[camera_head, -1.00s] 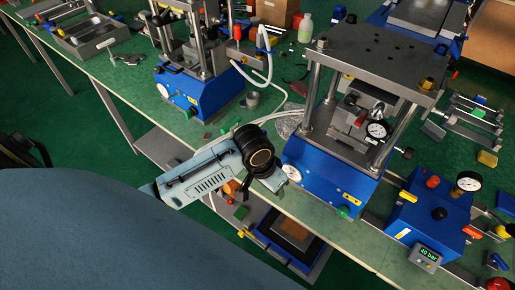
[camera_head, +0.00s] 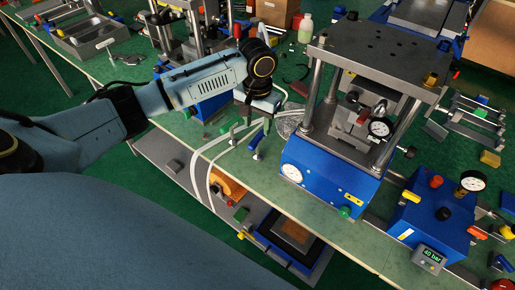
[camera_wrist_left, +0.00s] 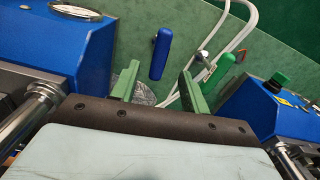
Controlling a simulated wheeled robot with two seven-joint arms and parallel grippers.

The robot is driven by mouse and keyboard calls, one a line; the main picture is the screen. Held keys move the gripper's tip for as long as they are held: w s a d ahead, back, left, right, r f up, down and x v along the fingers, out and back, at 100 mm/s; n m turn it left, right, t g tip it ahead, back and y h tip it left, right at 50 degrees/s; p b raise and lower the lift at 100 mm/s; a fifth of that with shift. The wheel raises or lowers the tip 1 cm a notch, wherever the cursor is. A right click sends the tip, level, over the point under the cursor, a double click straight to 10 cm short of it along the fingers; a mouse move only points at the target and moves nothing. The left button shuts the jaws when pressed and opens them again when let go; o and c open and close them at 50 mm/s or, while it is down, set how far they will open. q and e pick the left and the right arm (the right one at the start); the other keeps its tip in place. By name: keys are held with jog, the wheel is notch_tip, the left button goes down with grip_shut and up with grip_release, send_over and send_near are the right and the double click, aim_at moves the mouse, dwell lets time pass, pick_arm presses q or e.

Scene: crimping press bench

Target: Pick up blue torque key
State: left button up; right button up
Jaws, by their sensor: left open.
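The blue torque key (camera_wrist_left: 161,54) shows in the left wrist view as a blue handle over the green bench top, ahead of and between my left gripper's fingertips. My left gripper (camera_head: 246,138) has green fingers and hangs over the bench between the two blue presses in the head view. In the left wrist view my left gripper (camera_wrist_left: 157,77) is open, with nothing held between its fingers. A green-handled tool (camera_wrist_left: 221,70) lies to the right of the blue key. My right gripper is not in view.
A blue press (camera_head: 325,180) stands close to the right of my left gripper. Another press (camera_head: 207,108) stands behind my arm. White hoses (camera_head: 205,160) hang over the bench's front edge. A blue pressure box (camera_head: 425,225) stands at the right.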

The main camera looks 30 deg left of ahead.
aim_at(258, 137)
pick_arm(q)
notch_tip(258, 137, down, 9)
jog(key=shift+r+b, duration=0.15)
jog(key=shift+b, duration=0.55)
grip_shut()
